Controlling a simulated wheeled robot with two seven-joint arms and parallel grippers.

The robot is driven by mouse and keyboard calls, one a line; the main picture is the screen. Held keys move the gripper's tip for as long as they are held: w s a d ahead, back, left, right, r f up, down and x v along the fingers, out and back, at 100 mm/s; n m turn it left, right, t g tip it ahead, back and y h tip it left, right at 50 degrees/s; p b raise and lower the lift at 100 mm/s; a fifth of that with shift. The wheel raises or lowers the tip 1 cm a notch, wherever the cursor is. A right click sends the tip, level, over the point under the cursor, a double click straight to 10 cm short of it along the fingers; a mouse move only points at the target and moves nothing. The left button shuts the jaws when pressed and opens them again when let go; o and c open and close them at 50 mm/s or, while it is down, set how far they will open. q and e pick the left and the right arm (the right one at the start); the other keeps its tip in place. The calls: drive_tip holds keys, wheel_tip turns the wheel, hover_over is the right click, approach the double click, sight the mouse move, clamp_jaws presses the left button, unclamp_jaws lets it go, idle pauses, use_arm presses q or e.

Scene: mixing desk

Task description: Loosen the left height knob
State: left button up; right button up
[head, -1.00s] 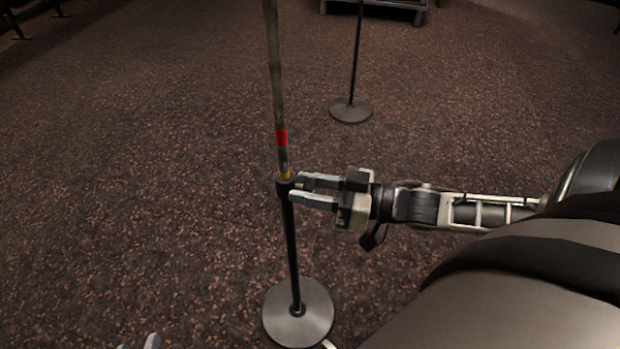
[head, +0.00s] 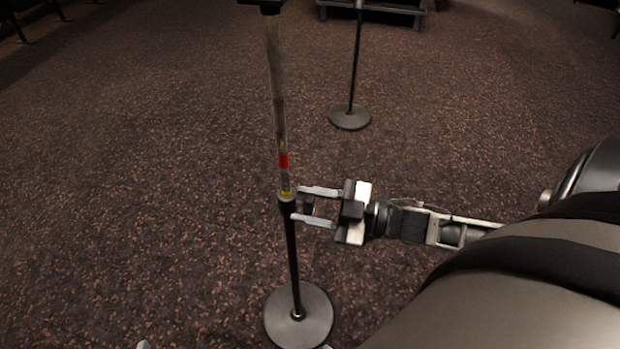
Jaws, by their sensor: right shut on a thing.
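The left stand has a dark lower tube (head: 292,255) on a round grey base. Its paler upper tube (head: 277,105) carries a red band and a yellow band, just above a dark collar (head: 287,204). My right gripper (head: 300,204) reaches in from the right at collar height. Its two fingers, one above the other in the picture, are shut on the left height knob (head: 305,208), a small dark part at the collar's right side, mostly hidden between them. Only a pale tip of my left gripper (head: 143,345) shows at the bottom edge; its jaws cannot be made out.
A second stand (head: 350,118) with a round base stands farther back. Behind it is a dark low platform (head: 385,10). A dark crosspiece (head: 260,4) tops the near stand. The speckled carpet around the near stand is clear.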

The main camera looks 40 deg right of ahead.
idle(0.5)
drive_tip(key=o, duration=1)
drive_tip(key=p+v, duration=0.1)
drive_tip(key=v, duration=1.5)
drive_tip(key=shift+p, duration=0.35)
drive_tip(key=shift+a, duration=0.15)
